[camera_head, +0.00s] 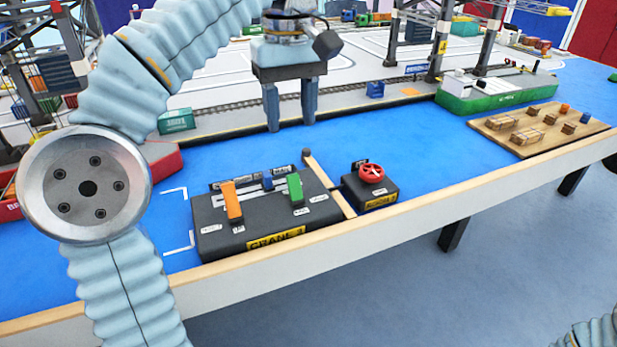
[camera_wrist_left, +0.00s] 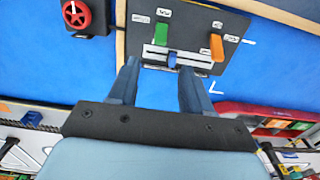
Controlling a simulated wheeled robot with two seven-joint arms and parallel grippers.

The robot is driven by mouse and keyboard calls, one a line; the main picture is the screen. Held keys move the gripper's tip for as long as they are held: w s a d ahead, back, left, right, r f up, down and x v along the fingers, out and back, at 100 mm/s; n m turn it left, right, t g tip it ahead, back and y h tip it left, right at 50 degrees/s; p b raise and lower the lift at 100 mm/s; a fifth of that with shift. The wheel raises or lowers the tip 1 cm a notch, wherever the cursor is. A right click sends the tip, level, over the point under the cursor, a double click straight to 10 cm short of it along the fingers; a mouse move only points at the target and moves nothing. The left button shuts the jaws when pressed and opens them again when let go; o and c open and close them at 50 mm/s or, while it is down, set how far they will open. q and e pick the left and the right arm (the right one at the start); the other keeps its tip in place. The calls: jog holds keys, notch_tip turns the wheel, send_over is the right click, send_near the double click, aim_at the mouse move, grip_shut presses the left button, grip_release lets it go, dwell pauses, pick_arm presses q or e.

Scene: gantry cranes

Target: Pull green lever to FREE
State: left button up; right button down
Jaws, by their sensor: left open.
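The green lever (camera_head: 295,188) stands on the right part of a black control box marked CRANE (camera_head: 215,240). It leans a little, and small white labels beside it are too small to read. In the left wrist view the green lever (camera_wrist_left: 161,33) is just beyond the fingertips. My left gripper (camera_head: 290,126) is open and empty, pointing down above the blue mat behind the box, apart from the lever. It also shows in the left wrist view (camera_wrist_left: 159,75). My right gripper is out of view; only part of my right arm shows at the bottom right.
An orange lever (camera_head: 231,202) and a small blue lever (camera_head: 267,182) share the box. A red wheel (camera_head: 371,173) on a smaller black box stands to the right, past a wooden strip. A green boat (camera_head: 497,95) and crane legs stand behind. The blue mat between is clear.

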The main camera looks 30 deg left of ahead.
aim_at(293, 176)
pick_arm(q)
notch_tip(293, 176, down, 4)
jog(key=shift+r+b, duration=0.25)
jog(key=shift+b, duration=1)
notch_tip(293, 176, down, 8)
jog(key=b, duration=0.3)
jog(key=shift+f, duration=0.85)
grip_shut()
